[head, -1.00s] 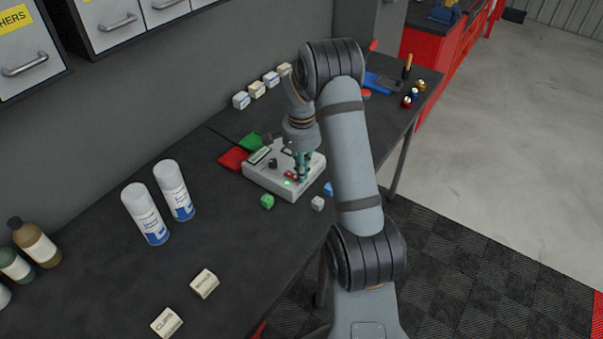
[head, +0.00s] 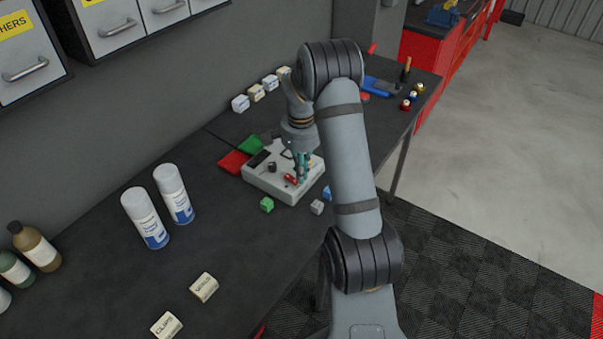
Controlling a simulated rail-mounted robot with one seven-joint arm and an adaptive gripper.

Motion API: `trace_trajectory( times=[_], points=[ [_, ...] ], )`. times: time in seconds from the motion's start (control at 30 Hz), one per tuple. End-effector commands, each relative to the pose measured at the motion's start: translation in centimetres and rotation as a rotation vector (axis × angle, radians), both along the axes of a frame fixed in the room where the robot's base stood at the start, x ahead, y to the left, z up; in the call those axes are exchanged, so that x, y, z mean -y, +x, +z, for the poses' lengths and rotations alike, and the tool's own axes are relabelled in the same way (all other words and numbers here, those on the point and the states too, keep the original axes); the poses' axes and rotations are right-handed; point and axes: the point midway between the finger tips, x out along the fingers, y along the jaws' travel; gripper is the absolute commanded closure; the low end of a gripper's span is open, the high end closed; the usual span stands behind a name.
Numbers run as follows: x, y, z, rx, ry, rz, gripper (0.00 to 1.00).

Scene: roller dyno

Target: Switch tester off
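The tester (head: 268,182) is a pale grey box on the dark workbench, with a dark display (head: 260,158), a black knob (head: 272,167) and a red switch (head: 291,179) on its top. No green light shows lit on it. My gripper (head: 302,178) points down over the right part of the tester top, its teal fingers just right of the red switch. The fingers are small in view; I cannot tell whether they touch the switch or how far apart they are. My arm hides part of the tester's right side.
A green cube (head: 267,205), a grey cube (head: 317,207) and a blue block (head: 327,193) lie close in front of the tester. Red (head: 234,162) and green (head: 251,145) pads lie behind-left. Two spray cans (head: 145,217) stand left. The front bench is mostly clear.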

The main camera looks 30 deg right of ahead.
Motion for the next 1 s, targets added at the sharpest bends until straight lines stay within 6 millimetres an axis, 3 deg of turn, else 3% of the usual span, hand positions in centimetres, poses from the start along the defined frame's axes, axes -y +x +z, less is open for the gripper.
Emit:
trace_trajectory(
  times=[0.17, 0.8, 1.0],
  points=[
    [0.1, -0.1, 0.9, 0.001, 0.000, -0.001, 1.00],
    [1.0, -2.0, 12.3, 0.003, -0.002, 0.002, 1.00],
    [1.1, -2.3, 13.7, 0.001, 0.000, 0.002, 1.00]
  ],
)
